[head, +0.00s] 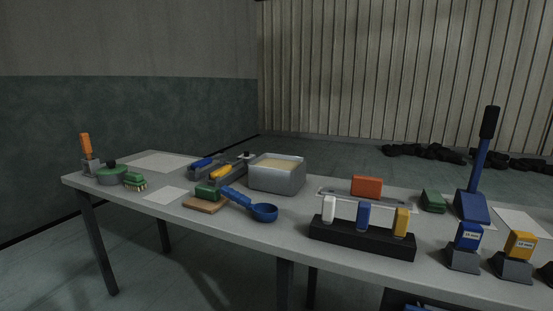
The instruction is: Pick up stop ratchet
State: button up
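My gripper is not in view. No thing carries a readable name of stop ratchet, and I cannot tell which one it is. A blue block with a tall blue lever and black grip (481,162) stands at the right of the grey table (290,222). An orange-handled tool (86,148) stands upright in a grey holder at the far left end. A black rack (362,239) at the front middle holds a white, a blue and a yellow piece upright. Blue (468,236) and yellow (520,244) labelled blocks sit on grey stands at the front right.
A grey bin (277,176) with tan contents stands mid-table. A blue scoop (262,212), a green block on a wooden board (205,203), a green brush (134,180) and a red-orange block (366,186) lie around it. Dark lumps (430,152) lie on the floor behind.

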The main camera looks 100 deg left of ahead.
aim_at(202, 164)
jog(key=u, duration=1.8)
